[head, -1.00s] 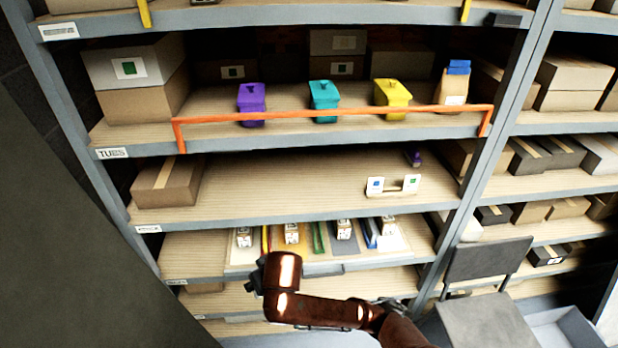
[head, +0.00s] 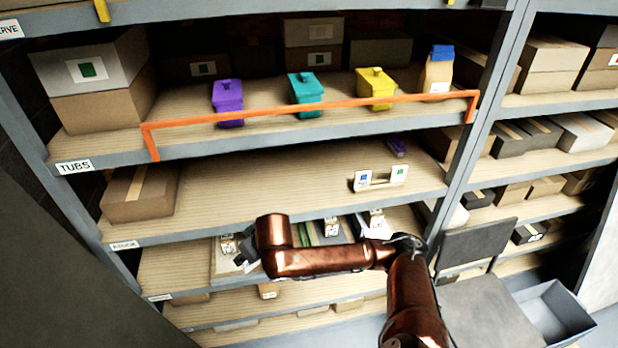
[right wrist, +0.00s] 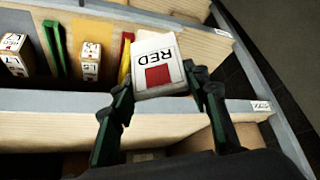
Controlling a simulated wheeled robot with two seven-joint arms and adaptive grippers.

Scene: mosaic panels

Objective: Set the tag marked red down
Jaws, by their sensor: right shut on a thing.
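My right gripper (right wrist: 158,90) is shut on the tag marked red (right wrist: 160,62), a white tag with the word RED and a red square, upside down in the right wrist view. It holds the tag in front of a shelf edge. In the head view, the gripper (head: 246,257) is small and dark at the end of my copper arm, and I cannot make out the tag there. A small holder (head: 379,184) with a blue-marked tag (head: 362,180) and a green-marked tag (head: 399,175) stands on the middle shelf. My left gripper is not in view.
Purple (head: 228,103), teal (head: 304,94) and yellow (head: 376,89) tubs stand behind an orange rail (head: 310,113). A cardboard box (head: 140,194) sits at the middle shelf's left end; between it and the holder the shelf is clear. Small labelled blocks (right wrist: 90,62) stand below.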

